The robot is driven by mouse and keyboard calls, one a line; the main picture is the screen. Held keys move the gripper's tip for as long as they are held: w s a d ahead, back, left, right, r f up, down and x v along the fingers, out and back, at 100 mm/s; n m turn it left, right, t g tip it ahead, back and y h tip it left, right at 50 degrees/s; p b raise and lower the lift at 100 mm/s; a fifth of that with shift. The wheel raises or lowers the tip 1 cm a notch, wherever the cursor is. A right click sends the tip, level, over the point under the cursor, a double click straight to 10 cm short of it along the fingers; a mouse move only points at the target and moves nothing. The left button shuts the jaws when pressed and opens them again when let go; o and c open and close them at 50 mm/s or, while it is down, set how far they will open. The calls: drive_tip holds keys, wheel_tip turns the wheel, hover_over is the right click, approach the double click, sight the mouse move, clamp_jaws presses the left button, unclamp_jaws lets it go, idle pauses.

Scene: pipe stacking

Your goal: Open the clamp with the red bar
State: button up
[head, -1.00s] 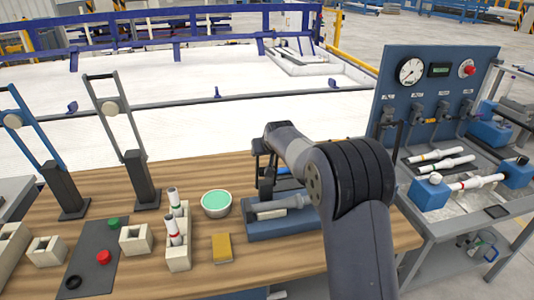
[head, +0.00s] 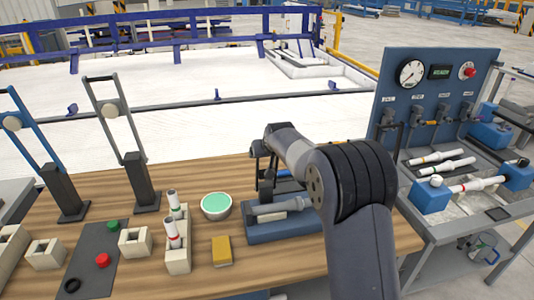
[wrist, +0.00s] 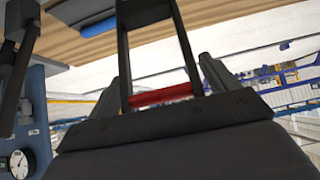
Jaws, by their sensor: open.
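The clamp's red bar (wrist: 162,95) shows in the wrist view, joining the two dark side bars of a black frame. My gripper (wrist: 168,78) is open, with one grey finger on each side of that frame and the red bar between them. I cannot tell whether the fingers touch it.
A blue-grey fixture (head: 285,232) holds a grey piece close to my arm. A green-filled bowl (head: 216,206), a yellow block (head: 222,250) and a beige holder with white pipes (head: 178,258) stand left of it. Two tall hinged frames stand farther left. A gauge panel (head: 437,95) rises at right.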

drive_tip(key=b+v, duration=0.2)
drive_tip(key=v, duration=0.8)
drive_tip(key=shift+s, duration=0.15)
drive_tip(key=shift+r, duration=0.1)
drive_tip(key=shift+p+x, duration=1.15)
drive_tip(key=shift+x, duration=4.3)
drive_tip(key=shift+s+r, duration=0.1)
